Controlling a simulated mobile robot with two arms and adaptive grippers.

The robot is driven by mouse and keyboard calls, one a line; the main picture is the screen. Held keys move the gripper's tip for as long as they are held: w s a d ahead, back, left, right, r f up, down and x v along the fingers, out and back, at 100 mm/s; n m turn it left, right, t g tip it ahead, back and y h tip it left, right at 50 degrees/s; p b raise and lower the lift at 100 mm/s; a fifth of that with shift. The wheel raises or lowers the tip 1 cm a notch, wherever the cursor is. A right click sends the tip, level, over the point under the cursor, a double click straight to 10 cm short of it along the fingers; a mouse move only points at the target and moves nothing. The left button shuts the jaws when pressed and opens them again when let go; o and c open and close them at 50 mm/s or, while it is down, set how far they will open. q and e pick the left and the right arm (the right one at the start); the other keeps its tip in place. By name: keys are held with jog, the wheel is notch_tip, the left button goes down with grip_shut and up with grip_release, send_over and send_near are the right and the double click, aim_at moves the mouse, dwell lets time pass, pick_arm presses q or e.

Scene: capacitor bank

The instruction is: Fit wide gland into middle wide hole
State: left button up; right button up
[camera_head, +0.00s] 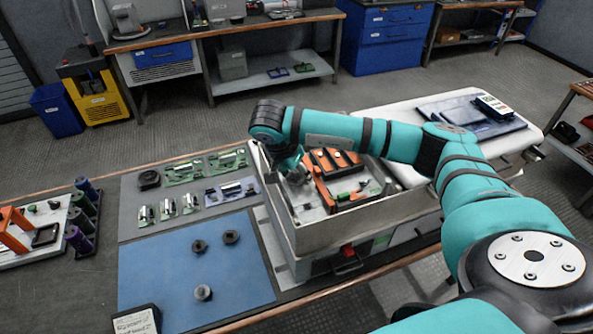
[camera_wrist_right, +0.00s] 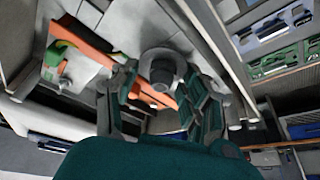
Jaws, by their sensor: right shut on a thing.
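The open-topped metal box (camera_head: 345,237) stands at the table's right side, with an orange frame (camera_head: 323,190) inside. My right gripper (camera_head: 300,172) reaches down inside the box's left part, near its left wall. In the right wrist view my right gripper (camera_wrist_right: 160,90) is shut on a dark grey, round gland (camera_wrist_right: 160,65), held between its fingers. The gland is hidden in the head view. The wide holes, and which is the middle one, cannot be told in either view. My left gripper is not in view.
Purple and green cylinders (camera_head: 78,238) stand at left. The box walls closely surround my gripper.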

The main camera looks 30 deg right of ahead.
jog(key=shift+f+b, duration=0.35)
jog(key=shift+s+f, duration=0.15)
dwell(0.4)
jog(key=o, duration=1.1)
jog(key=shift+f, duration=0.1)
jog(key=shift+o, duration=0.2)
jog(key=shift+r, duration=0.2)
jog(key=v, duration=1.1)
jog(key=shift+a+r, duration=0.3)
jog(key=shift+r, duration=0.05)
jog(key=shift+s+f, duration=0.1)
